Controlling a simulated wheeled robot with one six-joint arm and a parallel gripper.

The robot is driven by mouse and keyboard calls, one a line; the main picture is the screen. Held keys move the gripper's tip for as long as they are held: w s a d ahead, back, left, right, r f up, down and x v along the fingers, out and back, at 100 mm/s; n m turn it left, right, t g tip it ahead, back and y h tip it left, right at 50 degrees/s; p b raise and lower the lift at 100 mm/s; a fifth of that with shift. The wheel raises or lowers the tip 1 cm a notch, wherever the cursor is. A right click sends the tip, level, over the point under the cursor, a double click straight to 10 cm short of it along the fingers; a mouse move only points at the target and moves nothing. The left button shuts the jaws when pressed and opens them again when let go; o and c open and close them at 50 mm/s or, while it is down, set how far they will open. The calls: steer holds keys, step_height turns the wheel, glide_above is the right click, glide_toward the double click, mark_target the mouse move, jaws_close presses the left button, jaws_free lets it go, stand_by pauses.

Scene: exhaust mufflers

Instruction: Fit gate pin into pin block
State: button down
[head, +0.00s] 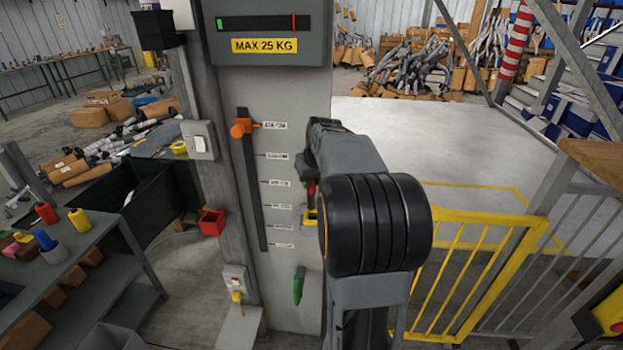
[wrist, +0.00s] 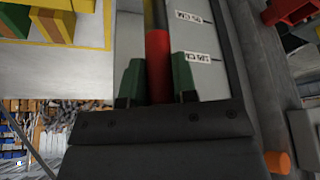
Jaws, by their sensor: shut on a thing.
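The gate pin has a red grip, seen in the wrist view (wrist: 158,66) between the two green finger pads of my gripper (wrist: 158,80). My gripper is shut on this red grip. In the head view the red grip (head: 311,188) shows as a small patch beside my dark wrist, in front of the grey panel. A small yellow block (head: 311,217), which looks like the pin block, is just below it, partly hidden by my arm. I cannot tell whether the pin touches the block or is inside it.
The grey panel (head: 285,240) has an orange slider (head: 240,128) in a vertical slot and a green handle (head: 298,286) low down. A yellow gate (head: 480,270) stands to the right. A red box (head: 212,222) and a shelf (head: 75,250) are at left.

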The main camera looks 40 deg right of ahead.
mark_target(313, 195)
steer(key=shift+f+b, duration=2.65)
steer(key=shift+f, duration=0.9)
steer(key=c, duration=0.8)
jaws_free()
steer(key=v, duration=1.4)
steer(key=shift+f, duration=0.1)
